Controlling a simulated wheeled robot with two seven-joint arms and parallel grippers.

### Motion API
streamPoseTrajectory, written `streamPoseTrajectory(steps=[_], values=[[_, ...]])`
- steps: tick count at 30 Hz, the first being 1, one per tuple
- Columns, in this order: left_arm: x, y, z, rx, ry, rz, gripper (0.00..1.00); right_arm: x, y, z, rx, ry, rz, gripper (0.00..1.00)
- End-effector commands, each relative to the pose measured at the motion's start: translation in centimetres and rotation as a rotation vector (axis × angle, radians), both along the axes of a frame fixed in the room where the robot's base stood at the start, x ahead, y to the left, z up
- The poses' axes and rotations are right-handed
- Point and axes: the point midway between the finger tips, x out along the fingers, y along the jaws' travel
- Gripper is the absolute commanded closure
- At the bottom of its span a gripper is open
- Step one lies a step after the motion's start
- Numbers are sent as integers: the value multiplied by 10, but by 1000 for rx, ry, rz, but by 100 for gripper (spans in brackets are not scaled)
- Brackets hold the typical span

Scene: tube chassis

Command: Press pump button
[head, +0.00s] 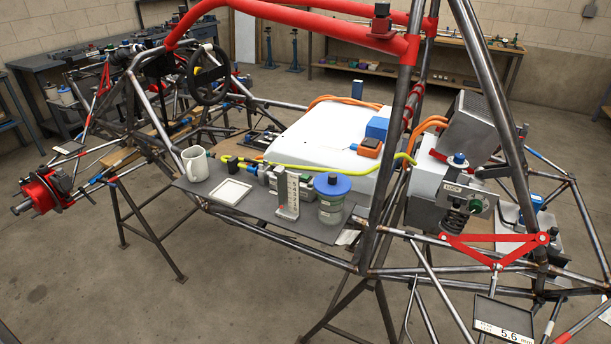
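I cannot tell for certain which part is the pump button. A dark blue round knob (457,160) sits on top of a grey unit at the right, above a plate marked LOCK (465,195) with a small green round piece (476,206). On the grey side shelf (265,211) a row of small grey fittings (262,176) joins a yellow-green hose (313,166). Next to them stand a small upright labelled block (288,196) and a clear jar with a blue lid (331,190). Neither of my grippers is in view.
A white mug (195,163) and a white square tray (230,192) stand on the shelf. Red and bare steel tubes (402,110) rise in front of the white battery-like box (323,134). A dark coil spring (456,217) hangs at the right. Open floor lies at the front left.

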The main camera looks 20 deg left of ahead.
Motion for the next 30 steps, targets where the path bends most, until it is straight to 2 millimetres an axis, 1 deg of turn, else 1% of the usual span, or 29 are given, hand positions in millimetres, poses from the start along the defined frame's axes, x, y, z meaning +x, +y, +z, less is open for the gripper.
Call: streamPoseTrajectory(steps=[1, 3, 30], values=[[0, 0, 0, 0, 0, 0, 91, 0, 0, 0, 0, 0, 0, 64], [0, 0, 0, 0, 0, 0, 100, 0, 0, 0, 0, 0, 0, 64], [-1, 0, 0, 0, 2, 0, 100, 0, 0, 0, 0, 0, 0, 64]])
